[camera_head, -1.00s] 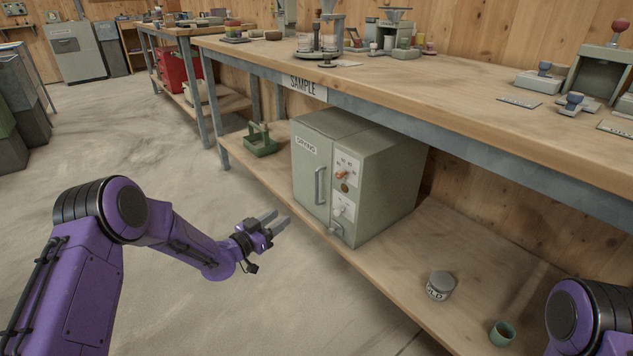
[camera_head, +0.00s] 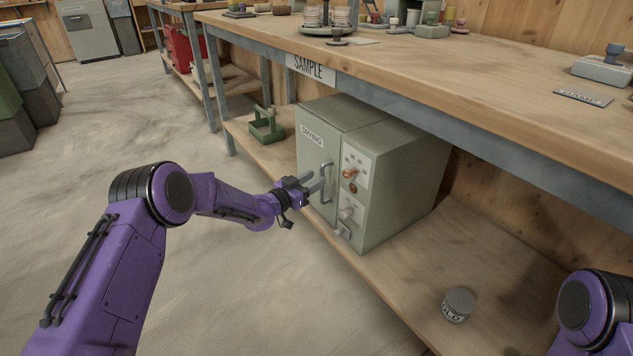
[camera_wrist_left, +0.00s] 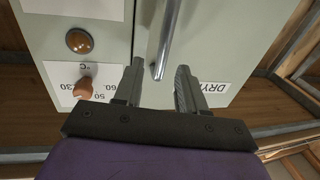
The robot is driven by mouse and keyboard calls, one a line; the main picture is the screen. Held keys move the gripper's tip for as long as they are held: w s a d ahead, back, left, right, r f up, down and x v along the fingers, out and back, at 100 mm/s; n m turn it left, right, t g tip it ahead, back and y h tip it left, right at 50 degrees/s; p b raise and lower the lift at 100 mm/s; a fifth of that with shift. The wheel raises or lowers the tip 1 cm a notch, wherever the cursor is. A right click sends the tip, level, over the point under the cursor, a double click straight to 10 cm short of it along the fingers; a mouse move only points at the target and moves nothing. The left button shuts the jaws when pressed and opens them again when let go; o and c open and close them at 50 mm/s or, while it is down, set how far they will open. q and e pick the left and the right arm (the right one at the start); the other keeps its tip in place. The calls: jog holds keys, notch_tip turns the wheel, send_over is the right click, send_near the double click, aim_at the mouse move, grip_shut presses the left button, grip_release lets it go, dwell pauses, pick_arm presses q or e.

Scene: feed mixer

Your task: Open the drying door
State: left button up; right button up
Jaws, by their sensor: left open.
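The drying oven is a grey-green box on the lower shelf in the head view, and its door (camera_head: 312,165) with the DRYING label is shut. A vertical metal handle (camera_head: 327,183) stands on the door's right side. My left gripper (camera_head: 317,180) is open at the handle, with its fingers pointing at the door. In the left wrist view the handle (camera_wrist_left: 165,45) lies between the two open fingers (camera_wrist_left: 158,88), toward their tips, and the jaws are not closed on it. My right gripper is out of view; only part of my right arm shows at the lower right.
A control panel (camera_head: 355,180) with an orange knob and lower knobs is right of the door. A green carrier (camera_head: 266,128) stands left of the oven, and a lidded jar (camera_head: 458,305) sits on the shelf at right. The bench top (camera_head: 450,70) overhangs the oven. The floor in front is clear.

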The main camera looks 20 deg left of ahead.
pick_arm(q)
jog(key=shift+x, duration=1.1)
grip_shut()
jog(key=shift+a, duration=0.1)
